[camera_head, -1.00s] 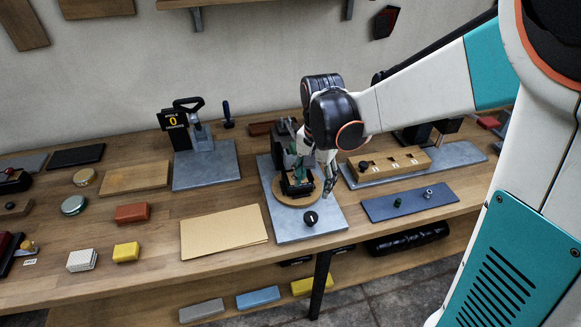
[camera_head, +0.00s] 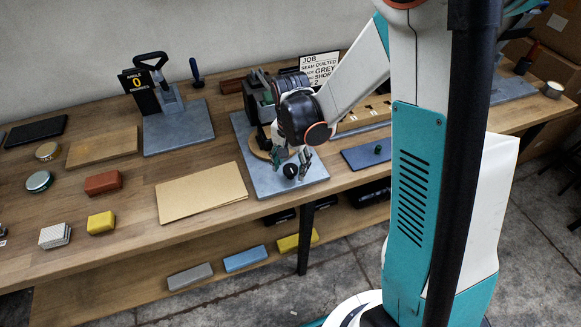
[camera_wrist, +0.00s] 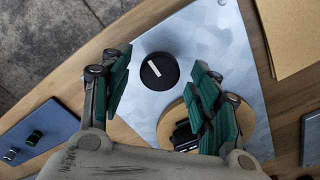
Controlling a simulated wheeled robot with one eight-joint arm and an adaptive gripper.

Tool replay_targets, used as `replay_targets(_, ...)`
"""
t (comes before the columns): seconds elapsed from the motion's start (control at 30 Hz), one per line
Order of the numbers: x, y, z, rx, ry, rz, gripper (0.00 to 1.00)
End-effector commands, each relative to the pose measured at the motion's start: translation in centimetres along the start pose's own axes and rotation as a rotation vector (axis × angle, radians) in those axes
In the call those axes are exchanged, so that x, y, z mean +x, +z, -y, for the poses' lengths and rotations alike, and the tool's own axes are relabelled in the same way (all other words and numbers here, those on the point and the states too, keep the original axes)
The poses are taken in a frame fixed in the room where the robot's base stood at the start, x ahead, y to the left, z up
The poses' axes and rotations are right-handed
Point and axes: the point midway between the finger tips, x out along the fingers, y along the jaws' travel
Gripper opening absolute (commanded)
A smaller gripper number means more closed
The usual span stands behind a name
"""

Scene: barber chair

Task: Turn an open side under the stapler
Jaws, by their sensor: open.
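The stapler (camera_head: 257,92) is a dark machine at the back of a grey metal plate (camera_head: 240,126). A round wooden turntable (camera_wrist: 172,112) lies in front of it, with a small dark part (camera_wrist: 184,137) on it, half hidden by a finger. A black knob (camera_wrist: 159,71) with a white pointer line sits on the plate near its front; it also shows in the head view (camera_head: 290,171). My gripper (camera_wrist: 160,80) is open, with its green-padded fingers on either side of the knob in the wrist view. I cannot tell whether they touch it. My wrist hides part of the stapler.
Tan sheets (camera_head: 200,191) lie left of the plate. A blue-grey plate (camera_head: 366,155) with small knobs lies to the right. A lever press with a sign (camera_head: 139,89) stands at the left. A job card (camera_head: 320,66) stands behind my arm. The bench's front edge is close.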

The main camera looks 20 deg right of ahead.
Motion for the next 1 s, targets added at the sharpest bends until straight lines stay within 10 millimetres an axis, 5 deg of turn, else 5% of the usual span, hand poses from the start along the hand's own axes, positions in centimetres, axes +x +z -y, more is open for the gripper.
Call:
replay_targets(0.33,0.38,0.01,-0.01,0.000,0.000,0.000,0.56)
replay_targets(0.53,0.37,0.01,-0.01,0.000,0.000,0.000,0.13)
replay_targets(1.0,0.41,0.01,-0.01,-0.067,0.000,0.000,0.12)
